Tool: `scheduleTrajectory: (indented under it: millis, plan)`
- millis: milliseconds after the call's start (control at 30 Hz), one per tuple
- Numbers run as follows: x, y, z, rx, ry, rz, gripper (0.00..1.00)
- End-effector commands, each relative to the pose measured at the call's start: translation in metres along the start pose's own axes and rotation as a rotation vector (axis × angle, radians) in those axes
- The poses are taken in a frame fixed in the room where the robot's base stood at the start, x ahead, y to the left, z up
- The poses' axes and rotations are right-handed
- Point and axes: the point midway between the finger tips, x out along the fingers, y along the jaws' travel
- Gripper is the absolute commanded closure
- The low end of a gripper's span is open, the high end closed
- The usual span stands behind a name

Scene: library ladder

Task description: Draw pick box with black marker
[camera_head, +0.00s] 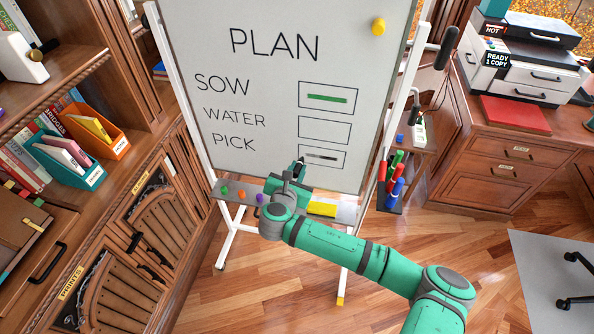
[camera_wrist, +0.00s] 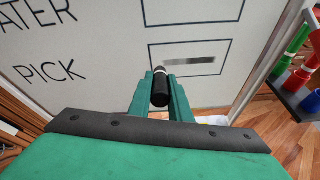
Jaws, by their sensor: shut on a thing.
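The whiteboard (camera_head: 262,95) shows PLAN over SOW, WATER and PICK, each row with an outlined box. The SOW box (camera_head: 327,88) holds a green stroke and the WATER box (camera_head: 325,119) is empty. The PICK box (camera_head: 339,165) holds a dark grey stroke (camera_head: 321,156), also seen in the wrist view (camera_wrist: 190,62). My gripper (camera_head: 298,172) is shut on the black marker (camera_wrist: 159,90), which points at the board around the PICK box's left edge. I cannot tell whether its tip touches the board. My gripper hides the box's lower left.
A board ledge (camera_head: 230,188) carries coloured magnets and a yellow eraser (camera_head: 322,209). A holder at the right has red, green and blue markers (camera_head: 397,190). A wooden shelf stands left, a desk with a printer (camera_head: 520,70) right.

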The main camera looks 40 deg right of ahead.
Motion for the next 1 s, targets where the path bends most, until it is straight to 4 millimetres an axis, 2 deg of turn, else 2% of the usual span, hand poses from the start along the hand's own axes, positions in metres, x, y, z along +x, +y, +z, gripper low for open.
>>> scheduleTrajectory:
  millis: [767, 1000]
  plan:
    - [0.011, 0.000, 0.004, 0.000, -0.001, -0.001, 1.00]
    - [0.011, -0.010, 0.007, 0.000, -0.001, -0.001, 1.00]
